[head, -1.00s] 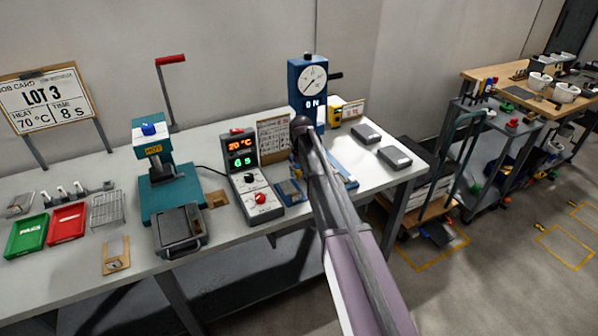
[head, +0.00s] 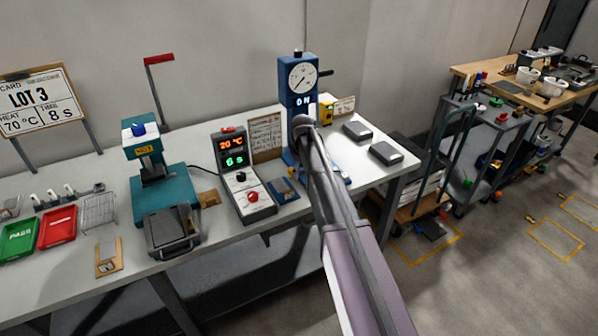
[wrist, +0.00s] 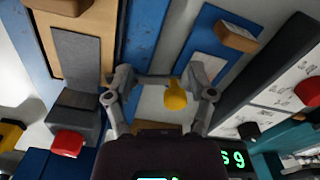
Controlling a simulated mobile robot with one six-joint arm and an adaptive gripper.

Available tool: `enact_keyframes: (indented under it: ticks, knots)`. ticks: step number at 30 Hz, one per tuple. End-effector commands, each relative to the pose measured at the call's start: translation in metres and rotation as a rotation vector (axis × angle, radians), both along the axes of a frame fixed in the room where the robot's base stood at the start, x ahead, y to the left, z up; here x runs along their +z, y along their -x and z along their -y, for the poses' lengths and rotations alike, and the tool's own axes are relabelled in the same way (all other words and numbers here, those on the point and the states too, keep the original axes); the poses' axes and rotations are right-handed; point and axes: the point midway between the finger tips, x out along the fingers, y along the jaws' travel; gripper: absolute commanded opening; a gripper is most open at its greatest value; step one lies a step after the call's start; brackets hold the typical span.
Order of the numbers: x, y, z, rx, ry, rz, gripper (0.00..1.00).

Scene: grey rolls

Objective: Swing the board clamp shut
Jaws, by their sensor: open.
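My gripper (wrist: 164,80) is open in the wrist view, its two grey fingers spread apart. A yellow knob (wrist: 176,97) shows in the space between the fingers; it looks like a clamp handle, but I cannot tell whether the fingers touch it. Beside it, a blue base (wrist: 143,35) carries a tan and grey board (wrist: 82,60). In the head view the blue dial tester (head: 299,82) stands upright on the bench, and my arm covers most of its base. The gripper and the clamp are hidden there behind my arm.
A controller with lit red and green digits (head: 235,152) stands left of my arm, close by. A small blue fixture with a wooden block (wrist: 237,36) lies near it. Two grey blocks (head: 386,152) lie on the bench at right. A teal press (head: 160,190) stands further left.

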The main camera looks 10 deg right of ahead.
Motion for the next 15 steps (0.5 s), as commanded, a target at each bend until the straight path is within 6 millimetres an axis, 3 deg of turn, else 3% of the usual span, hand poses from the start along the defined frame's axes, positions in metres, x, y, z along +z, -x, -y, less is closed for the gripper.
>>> enact_keyframes:
  ticks: [7,15]
  knots:
    - [0.000,0.000,0.009,0.149,0.000,0.000,0.71]
    - [0.028,0.000,0.008,0.144,0.000,0.000,0.71]
